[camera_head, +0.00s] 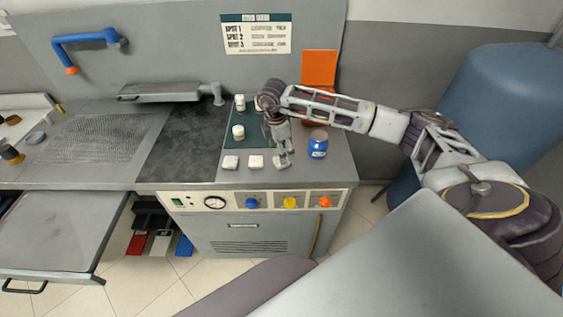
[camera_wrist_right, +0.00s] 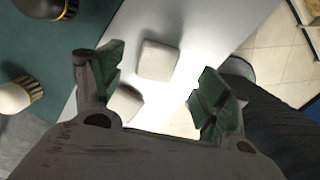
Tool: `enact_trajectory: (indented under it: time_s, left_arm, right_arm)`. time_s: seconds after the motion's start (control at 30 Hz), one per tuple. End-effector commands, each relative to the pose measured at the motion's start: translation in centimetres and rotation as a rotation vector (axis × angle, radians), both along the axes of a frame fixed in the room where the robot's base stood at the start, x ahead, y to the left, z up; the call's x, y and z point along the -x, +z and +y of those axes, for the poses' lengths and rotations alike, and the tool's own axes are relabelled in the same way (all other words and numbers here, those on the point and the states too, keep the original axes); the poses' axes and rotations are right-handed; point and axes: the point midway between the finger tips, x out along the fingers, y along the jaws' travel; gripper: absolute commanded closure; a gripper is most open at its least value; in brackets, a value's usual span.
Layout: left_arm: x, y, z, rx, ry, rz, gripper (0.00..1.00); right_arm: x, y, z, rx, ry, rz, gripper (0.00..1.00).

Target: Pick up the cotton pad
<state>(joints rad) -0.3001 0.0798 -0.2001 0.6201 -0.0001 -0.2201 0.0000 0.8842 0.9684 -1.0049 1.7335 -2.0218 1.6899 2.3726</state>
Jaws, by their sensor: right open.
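Three small white rounded-square cotton pads lie in a row on the grey worktop near its front edge in the head view: a left pad (camera_head: 230,162), a middle pad (camera_head: 255,161) and a right pad (camera_head: 280,161). My right gripper (camera_head: 283,153) points down over the right pad and partly hides it. In the right wrist view the gripper (camera_wrist_right: 160,85) is open and empty. One pad (camera_wrist_right: 158,60) shows between and beyond the fingertips; another pad (camera_wrist_right: 125,103) shows near the left finger, partly covered. My left gripper is not in view.
A blue jar (camera_head: 318,145) stands right of the gripper. White bottles (camera_head: 238,132) stand on a dark green mat (camera_head: 230,141) behind the pads. An orange panel (camera_head: 319,69) rises at the back. Knobs (camera_head: 290,202) line the front panel below.

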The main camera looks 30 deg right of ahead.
Motion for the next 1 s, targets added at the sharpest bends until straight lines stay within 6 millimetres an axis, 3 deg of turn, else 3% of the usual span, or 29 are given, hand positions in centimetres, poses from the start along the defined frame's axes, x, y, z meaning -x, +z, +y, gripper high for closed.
enact_trajectory:
  time_s: [0.27,0.7,1.0]
  left_arm:
    - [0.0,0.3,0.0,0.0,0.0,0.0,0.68]
    - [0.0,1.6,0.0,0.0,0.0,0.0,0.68]
    - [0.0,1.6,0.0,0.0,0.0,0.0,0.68]
  right_arm:
    - [0.0,-0.6,0.1,0.001,0.001,0.002,0.25]
    - [-0.2,-4.8,0.0,0.0,-0.001,0.002,0.25]
    - [-0.2,-5.3,-0.1,0.0,0.0,0.001,0.25]
